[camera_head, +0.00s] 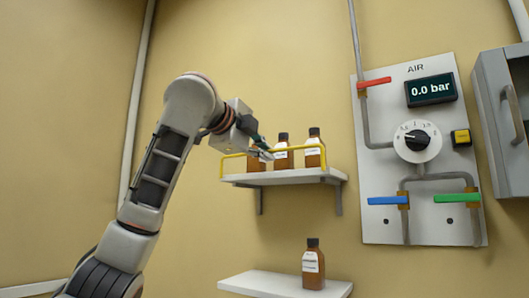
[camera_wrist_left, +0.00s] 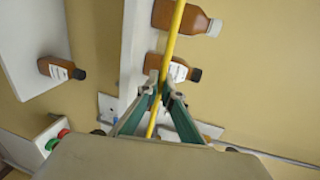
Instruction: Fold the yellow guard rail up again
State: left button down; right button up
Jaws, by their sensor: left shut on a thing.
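The yellow guard rail (camera_head: 309,147) runs along the front of the upper shelf (camera_head: 300,177), raised above the board in front of the bottles. My left gripper (camera_head: 264,152) reaches in from the left and is shut on the rail's long bar. In the left wrist view the yellow rail (camera_wrist_left: 173,32) passes between the fingertips of the left gripper (camera_wrist_left: 160,91). The gripper hides part of the bar and part of the leftmost bottle. My right gripper is not in view.
Brown bottles (camera_head: 314,150) with white labels stand on the upper shelf behind the rail. Another bottle (camera_head: 313,266) stands on the lower shelf (camera_head: 262,284). An air panel (camera_head: 376,222) with coloured levers and a grey cabinet (camera_head: 492,105) are on the right.

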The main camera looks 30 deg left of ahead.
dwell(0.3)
pick_arm(q)
jog(key=c, duration=2.3)
grip_release()
jog(key=shift+w, duration=0.15)
jog(key=v, duration=1.2)
